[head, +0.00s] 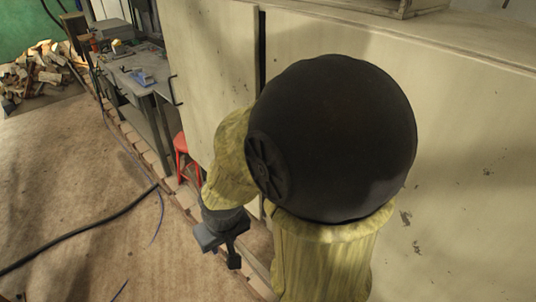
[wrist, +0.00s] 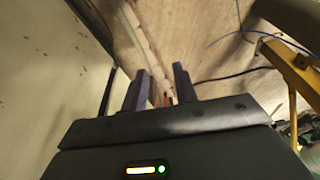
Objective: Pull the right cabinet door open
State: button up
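The cream cabinet (head: 455,140) fills the right side of the head view, its face scuffed. A tall cream door panel (head: 215,65) lies left of a dark vertical gap (head: 262,45). A dark bar handle (head: 174,91) stands near this panel's left edge. I cannot tell whether the panel is ajar. My gripper (head: 222,250) hangs low in front of the cabinet, below the handle in the picture and apart from it. In the wrist view my gripper (wrist: 160,85) has its two fingers spread, with nothing seen between them. My arm hides much of the cabinet front.
A grey workbench (head: 140,75) with tools and a red stool (head: 183,155) stand beyond the cabinet. A row of bricks (head: 130,135) runs along the floor. A black cable (head: 80,230) crosses the open brown floor on the left. A yellow frame (wrist: 290,65) shows in the wrist view.

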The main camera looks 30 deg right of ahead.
jog(key=shift+s, duration=0.15)
jog(key=w+a+f+m+t+h, duration=0.15)
jog(key=w+m+t, duration=0.45)
jog(key=w, duration=0.9)
jog(key=d+m+h, duration=0.5)
jog(key=d+h, duration=0.2)
jog(key=h, duration=0.2)
jog(key=s+d+r+m+g+h, duration=0.2)
jog(key=s+r+m+h, duration=0.1)
jog(key=s+r+h, duration=0.1)
jog(key=shift+s+d+g+h, duration=0.2)
jog(key=shift+s+g+h, duration=0.25)
jog(key=shift+h, duration=0.8)
